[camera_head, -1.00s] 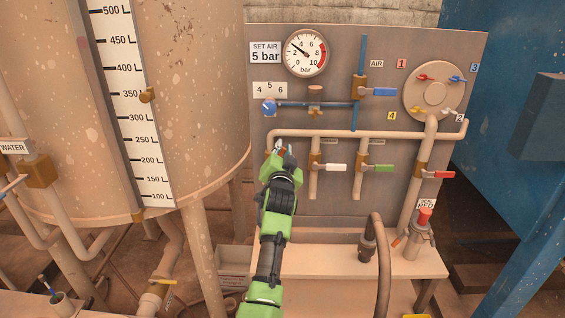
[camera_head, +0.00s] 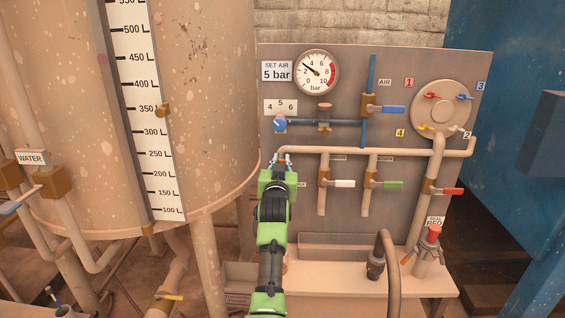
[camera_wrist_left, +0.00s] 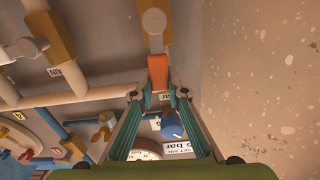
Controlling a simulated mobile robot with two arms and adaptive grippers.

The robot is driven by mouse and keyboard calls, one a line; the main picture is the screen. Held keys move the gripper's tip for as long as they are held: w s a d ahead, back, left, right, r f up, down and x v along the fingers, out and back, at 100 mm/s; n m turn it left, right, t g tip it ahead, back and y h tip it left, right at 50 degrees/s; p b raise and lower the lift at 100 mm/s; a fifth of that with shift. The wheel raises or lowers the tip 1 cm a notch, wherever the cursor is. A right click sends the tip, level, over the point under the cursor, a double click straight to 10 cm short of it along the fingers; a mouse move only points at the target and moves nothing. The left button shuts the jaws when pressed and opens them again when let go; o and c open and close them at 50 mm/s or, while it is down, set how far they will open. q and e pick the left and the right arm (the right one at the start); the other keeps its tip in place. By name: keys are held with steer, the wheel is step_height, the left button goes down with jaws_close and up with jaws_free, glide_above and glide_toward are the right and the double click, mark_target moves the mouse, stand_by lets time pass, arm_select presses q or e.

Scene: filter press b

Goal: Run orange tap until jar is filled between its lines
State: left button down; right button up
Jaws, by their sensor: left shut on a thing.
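My left gripper (camera_head: 284,160) is at the left end of the pipe on the grey panel (camera_head: 410,70). In the left wrist view the gripper (camera_wrist_left: 158,93) has its fingertips on either side of the orange tap handle (camera_wrist_left: 158,70), shut on it. The handle hangs below a brass valve body (camera_wrist_left: 152,24) there. In the head view my gripper and arm hide the orange tap. I cannot make out the jar or its lines in either view; the space below the tap is behind my arm. My right gripper is not in view.
White (camera_head: 344,183), green (camera_head: 392,184) and red (camera_head: 453,191) tap handles sit to the right. A pressure gauge (camera_head: 316,72) and blue knob (camera_head: 280,125) are above. The big tank (camera_head: 215,90) stands close on the left. A ledge (camera_head: 330,280) with a hose (camera_head: 391,265) is below.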

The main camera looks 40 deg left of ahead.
arm_select(q)
steer(key=shift+f, duration=0.15)
steer(key=c, duration=2)
jaws_free()
steer(key=shift+o, duration=0.2)
steer(key=v, duration=0.7)
steer(key=shift+s+d, duration=0.2)
